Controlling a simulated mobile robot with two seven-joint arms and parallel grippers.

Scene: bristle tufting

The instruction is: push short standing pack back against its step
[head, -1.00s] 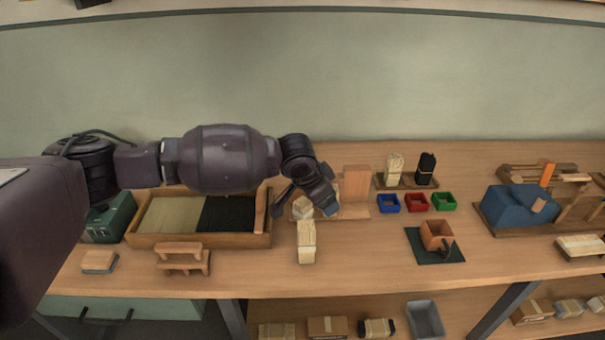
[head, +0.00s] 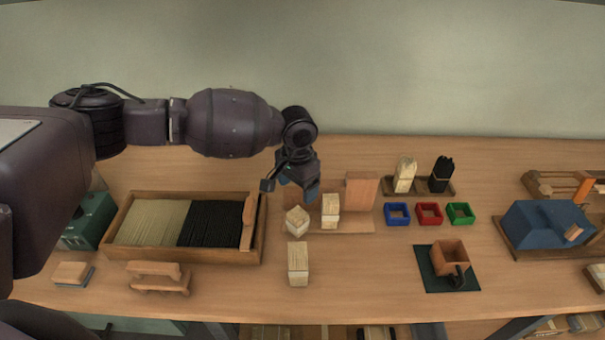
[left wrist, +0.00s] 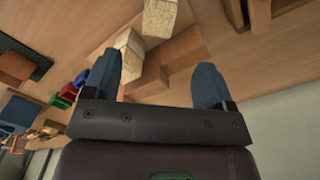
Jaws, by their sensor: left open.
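My left gripper (head: 290,187) is open and empty, above the back left of the wooden stepped stand (head: 350,226). A pale bristle pack (head: 330,210) stands upright on the stand, in front of its tall block (head: 361,190). I cannot tell whether it touches a step. A second, stubby pack (head: 297,221) sits turned at the stand's left end. A third pack (head: 298,264) stands on the table in front. In the left wrist view one pack (left wrist: 127,52) is near a fingertip, seemingly apart from it, and another (left wrist: 160,18) is beyond. My right gripper is not in view.
A wooden tray (head: 256,240) of tan and black bristles lies left. Blue (head: 397,214), red (head: 429,213) and green (head: 460,213) bins are right. A brown box on a dark mat (head: 430,284) is at front right. The table between is clear.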

